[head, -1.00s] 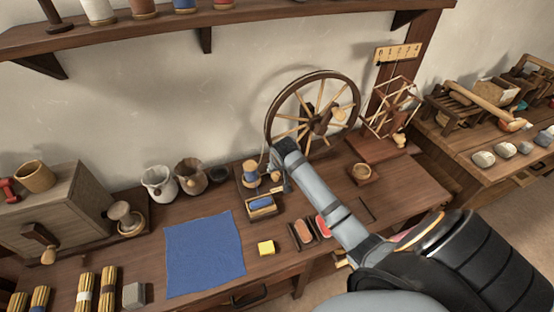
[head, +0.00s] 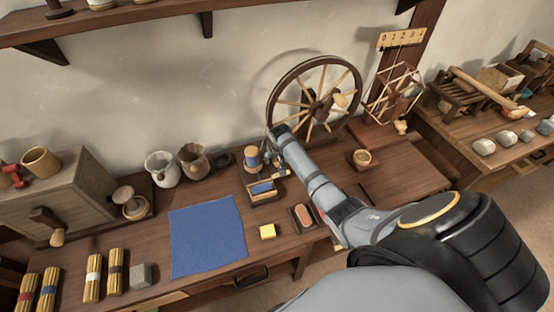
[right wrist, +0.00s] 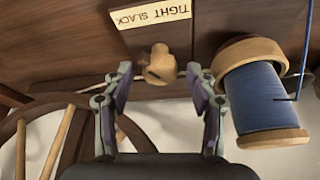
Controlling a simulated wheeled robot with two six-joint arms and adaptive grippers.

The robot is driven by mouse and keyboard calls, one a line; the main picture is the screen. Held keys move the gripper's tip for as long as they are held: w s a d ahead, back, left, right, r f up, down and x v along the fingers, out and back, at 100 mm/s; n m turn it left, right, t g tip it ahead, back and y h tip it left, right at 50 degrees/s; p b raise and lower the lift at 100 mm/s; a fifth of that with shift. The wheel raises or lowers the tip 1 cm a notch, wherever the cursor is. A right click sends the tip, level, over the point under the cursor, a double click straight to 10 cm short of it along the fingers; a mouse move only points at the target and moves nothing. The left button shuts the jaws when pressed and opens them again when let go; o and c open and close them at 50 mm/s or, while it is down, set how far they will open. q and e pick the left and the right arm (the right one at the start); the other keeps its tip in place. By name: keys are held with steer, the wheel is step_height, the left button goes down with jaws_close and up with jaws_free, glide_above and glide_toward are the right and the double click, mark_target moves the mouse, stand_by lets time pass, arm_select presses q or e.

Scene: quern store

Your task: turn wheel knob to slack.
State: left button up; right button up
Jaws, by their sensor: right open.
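The wheel knob (right wrist: 160,66) is a small light wooden knob below a pale label (right wrist: 150,14) with the words TIGHT and SLACK. In the right wrist view my right gripper (right wrist: 160,88) is open, with one finger on each side of the knob and gaps visible to both. I cannot tell which word the knob points to. In the head view the spinning wheel (head: 330,72) stands at the back of the bench, and my right gripper (head: 277,172) is down in front of it, partly hidden by my arm. My left gripper is out of view.
A blue spool (right wrist: 262,96) stands close to the right finger; it also shows in the head view (head: 252,157). A skein winder (head: 393,92) stands right of the wheel.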

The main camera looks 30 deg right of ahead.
steer(key=shift+c, duration=0.4)
steer(key=c, duration=1.1)
steer(key=shift+o, duration=0.2)
steer(key=shift+s+r+n+p, duration=0.1)
steer(key=shift+r+n+p, duration=0.2)
steer(key=shift+n+p, duration=0.6)
steer(key=shift+f+n+y+p, duration=0.3)
steer(key=shift+n+y+p, duration=0.1)
steer(key=shift+y, duration=0.1)
